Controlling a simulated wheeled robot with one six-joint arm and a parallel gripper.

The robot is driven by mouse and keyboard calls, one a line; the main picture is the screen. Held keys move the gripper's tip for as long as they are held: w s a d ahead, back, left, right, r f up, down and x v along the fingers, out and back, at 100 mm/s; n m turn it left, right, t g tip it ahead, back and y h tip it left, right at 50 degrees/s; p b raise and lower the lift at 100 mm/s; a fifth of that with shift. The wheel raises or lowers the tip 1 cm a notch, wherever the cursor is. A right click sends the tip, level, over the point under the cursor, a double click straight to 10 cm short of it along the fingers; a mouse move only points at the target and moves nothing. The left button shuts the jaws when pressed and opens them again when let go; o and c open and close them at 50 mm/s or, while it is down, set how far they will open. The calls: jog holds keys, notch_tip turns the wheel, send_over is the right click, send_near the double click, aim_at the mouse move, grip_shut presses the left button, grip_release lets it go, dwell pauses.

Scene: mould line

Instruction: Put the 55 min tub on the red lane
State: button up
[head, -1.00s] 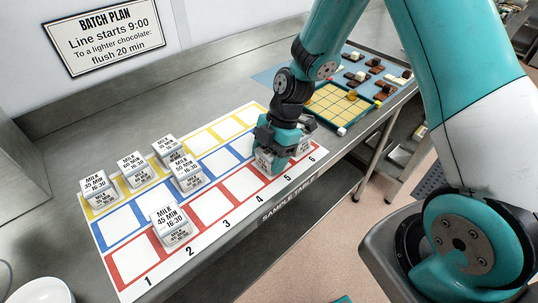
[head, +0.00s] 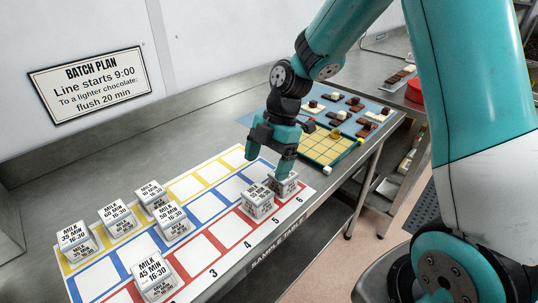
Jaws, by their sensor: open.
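White cube tubs with black print stand on a sheet with yellow, blue and red lanes. The red lane (head: 200,250) runs along the front. A tub (head: 257,203) sits on it at square 5, and another tub (head: 284,188) at square 6. Their print is too small to read, so I cannot tell which tub is the 55 min one. My gripper (head: 281,165) is open, just above and behind these two tubs, partly overlapping the square 6 tub in the picture. It appears to hold nothing. A 45 min tub (head: 153,276) sits at the red lane's left.
A 50 min tub (head: 173,223) stands on the blue lane. A 60 min tub (head: 117,218) and two others, at the left (head: 77,240) and right (head: 151,196), stand on the yellow lane. A yellow grid board (head: 325,148) and chocolate pieces lie beyond. Middle red squares are empty.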

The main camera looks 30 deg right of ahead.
jog(key=s+a+r+m, duration=0.4)
jog(key=s+r+m, duration=0.2)
jog(key=s, duration=0.4)
jog(key=s+a+r+m+t, duration=0.1)
jog(key=s+a+r+m, duration=0.3)
jog(key=s+r+m, duration=0.2)
jog(key=s+m, duration=0.2)
jog(key=s, duration=0.1)
jog(key=shift+s+a+m, duration=0.15)
jog(key=shift+s+m, duration=0.15)
jog(key=shift+s, duration=0.1)
